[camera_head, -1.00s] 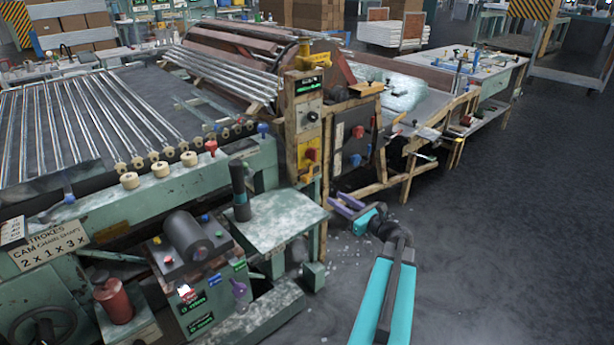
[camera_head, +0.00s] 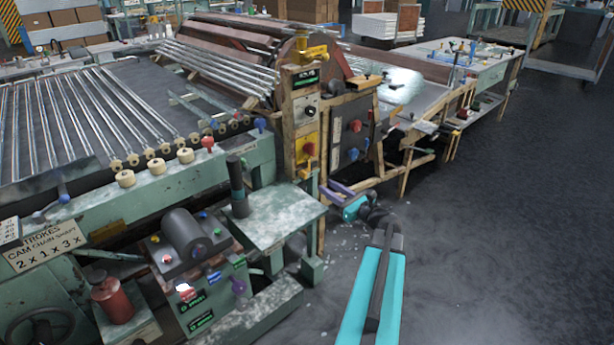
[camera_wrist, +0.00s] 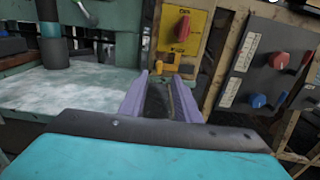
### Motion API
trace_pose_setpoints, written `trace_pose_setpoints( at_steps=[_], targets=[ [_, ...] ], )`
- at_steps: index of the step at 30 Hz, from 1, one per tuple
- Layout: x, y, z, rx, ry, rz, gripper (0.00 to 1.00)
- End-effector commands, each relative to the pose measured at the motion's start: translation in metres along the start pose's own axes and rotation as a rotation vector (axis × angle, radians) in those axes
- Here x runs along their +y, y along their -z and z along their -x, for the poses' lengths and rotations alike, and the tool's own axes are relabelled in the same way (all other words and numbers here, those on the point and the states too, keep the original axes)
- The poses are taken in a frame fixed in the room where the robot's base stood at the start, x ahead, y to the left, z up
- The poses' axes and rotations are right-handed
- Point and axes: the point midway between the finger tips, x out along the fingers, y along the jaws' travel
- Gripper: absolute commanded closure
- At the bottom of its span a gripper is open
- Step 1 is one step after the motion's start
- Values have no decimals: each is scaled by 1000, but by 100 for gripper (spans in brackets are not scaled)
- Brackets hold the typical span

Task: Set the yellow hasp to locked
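A small yellow piece that looks like the hasp (camera_wrist: 168,64) shows in the wrist view, low on the post under the yellow panel (camera_wrist: 183,28) with its red knob. It lies just beyond my fingertips, apart from them. Its locked or unlocked setting is too small to tell. In the head view my gripper (camera_head: 327,188) is low beside the post.
A dark panel (camera_wrist: 265,65) with red and blue knobs stands right of the post. A pale green table (camera_wrist: 70,92) with an upright dark cylinder (camera_wrist: 52,48) is close on the left. Open floor (camera_head: 480,230) lies to the right.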

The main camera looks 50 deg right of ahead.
Motion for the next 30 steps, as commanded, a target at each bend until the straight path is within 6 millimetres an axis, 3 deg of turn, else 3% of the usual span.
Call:
trace_pose_setpoints(
  at_steps=[19,30],
  targets=[
    [-2,0,-92,0,0,1,70],
    [-2,0,-117,0,3,1,70]
  ],
)
